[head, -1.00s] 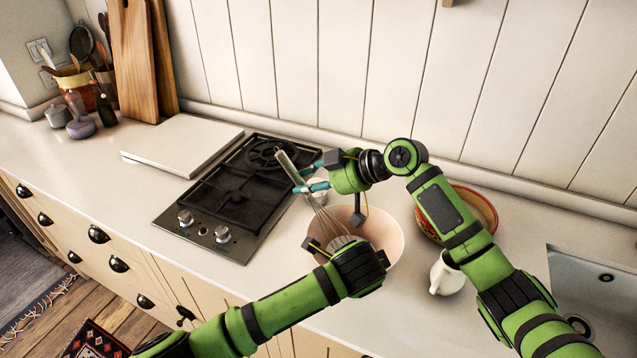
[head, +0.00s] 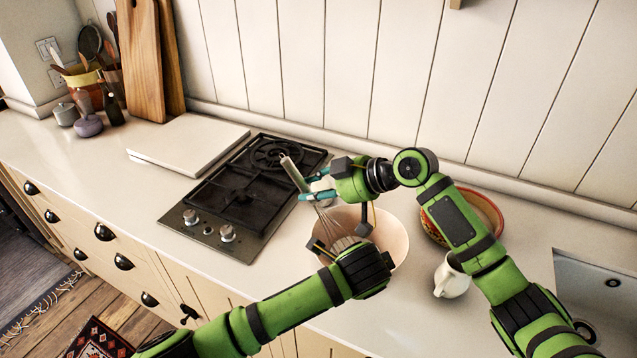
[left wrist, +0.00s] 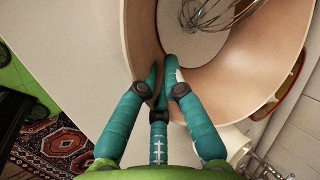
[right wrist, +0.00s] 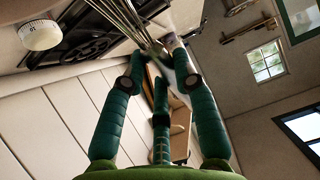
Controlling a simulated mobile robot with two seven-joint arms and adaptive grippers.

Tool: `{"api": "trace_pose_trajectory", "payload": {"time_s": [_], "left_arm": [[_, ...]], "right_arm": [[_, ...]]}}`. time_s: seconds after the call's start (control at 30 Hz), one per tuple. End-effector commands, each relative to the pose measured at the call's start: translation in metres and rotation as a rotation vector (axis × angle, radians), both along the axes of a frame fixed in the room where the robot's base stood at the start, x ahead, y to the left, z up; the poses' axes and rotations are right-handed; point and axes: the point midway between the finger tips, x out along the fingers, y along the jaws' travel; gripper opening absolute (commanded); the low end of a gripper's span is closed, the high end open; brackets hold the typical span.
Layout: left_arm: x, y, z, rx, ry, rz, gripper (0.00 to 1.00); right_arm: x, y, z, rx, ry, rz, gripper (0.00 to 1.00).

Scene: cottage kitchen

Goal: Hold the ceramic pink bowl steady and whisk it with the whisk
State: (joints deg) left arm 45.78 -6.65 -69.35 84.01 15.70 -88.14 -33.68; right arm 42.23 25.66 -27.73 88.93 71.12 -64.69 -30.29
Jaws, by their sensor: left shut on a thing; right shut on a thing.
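The pink ceramic bowl (head: 392,238) stands on the counter right of the hob. My left gripper (left wrist: 165,78) is shut on the bowl's wall at its near side; in the head view its fingertips are largely hidden behind its own body. My right gripper (head: 314,187) is shut on the whisk's grey handle (head: 294,175) above the bowl. The whisk is tilted, handle top toward the upper left, with its wires down inside the bowl. The wire loops show inside the bowl in the left wrist view (left wrist: 213,14). The bowl's bottom is partly seen there and looks empty.
A black hob (head: 240,195) lies left of the bowl. A small white jug (head: 452,278) and a red-rimmed plate or dish (head: 487,212) stand close on the right. The sink (head: 600,290) is farther right. A white board (head: 188,143) and wooden boards (head: 140,60) are at the back left.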

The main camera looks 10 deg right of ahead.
Motion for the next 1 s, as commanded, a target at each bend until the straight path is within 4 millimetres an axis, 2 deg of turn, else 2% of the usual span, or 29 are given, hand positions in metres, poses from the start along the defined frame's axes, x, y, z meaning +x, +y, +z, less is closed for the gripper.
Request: {"api": "trace_pose_trajectory", "payload": {"time_s": [0.13, 0.23, 0.33, 0.47, 0.63, 0.87, 1.0], "left_arm": [[0.000, 0.000, 0.001, 0.001, -0.001, 0.001, 0.00], [0.000, 0.000, 0.001, 0.001, -0.001, 0.001, 0.00], [0.000, 0.000, 0.001, 0.000, -0.001, 0.000, 0.00], [0.000, 0.000, 0.001, -0.001, -0.002, 0.000, 0.00], [0.000, 0.000, 0.001, -0.001, -0.002, 0.000, 0.00], [0.000, 0.000, 0.001, 0.000, -0.001, 0.001, 0.00], [0.000, 0.000, 0.001, 0.000, -0.001, 0.000, 0.00]], "right_arm": [[-0.006, -0.018, 0.000, -0.002, 0.001, -0.004, 0.00], [0.001, -0.028, 0.001, -0.001, -0.001, -0.005, 0.00], [0.013, -0.029, 0.002, 0.002, -0.001, -0.004, 0.00], [0.024, -0.018, 0.002, 0.002, -0.001, 0.000, 0.00], [0.018, 0.000, 0.001, 0.000, -0.003, 0.002, 0.00], [0.009, -0.014, 0.023, -0.001, -0.004, -0.002, 0.00], [0.010, -0.013, 0.041, 0.000, -0.005, -0.001, 0.00]]}}
